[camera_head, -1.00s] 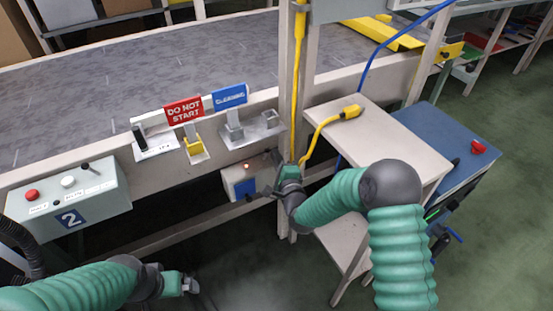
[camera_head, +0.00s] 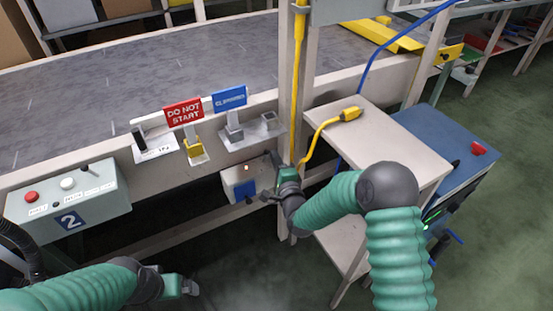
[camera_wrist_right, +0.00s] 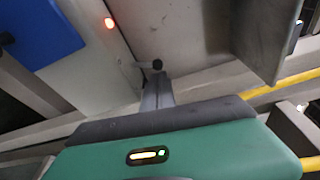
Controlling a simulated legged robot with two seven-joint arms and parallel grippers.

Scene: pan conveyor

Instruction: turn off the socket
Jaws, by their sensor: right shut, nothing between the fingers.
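The socket box (camera_head: 228,180) is pale with a blue cover (camera_head: 243,190), mounted under the conveyor's front edge, left of the post. It also shows in the right wrist view (camera_wrist_right: 85,70), with the blue cover at upper left and an orange-red lamp (camera_wrist_right: 108,22) lit. A small lever with a dark round knob (camera_wrist_right: 157,64) sticks out there. My right gripper (camera_head: 264,194) is beside the box's right side. Its shut, empty fingers (camera_wrist_right: 157,92) are at the lever knob; whether they touch is unclear. My left gripper (camera_head: 190,287) is at lower left, away from the box; its jaws are unclear.
A yellow cable (camera_head: 297,90) runs down the post (camera_head: 286,100); its yellow connector (camera_head: 350,113) lies on a pale shelf (camera_head: 385,130) at right. Red DO NOT START (camera_head: 184,112) and blue (camera_head: 229,98) signs stand above. A control box (camera_head: 100,195) is at left.

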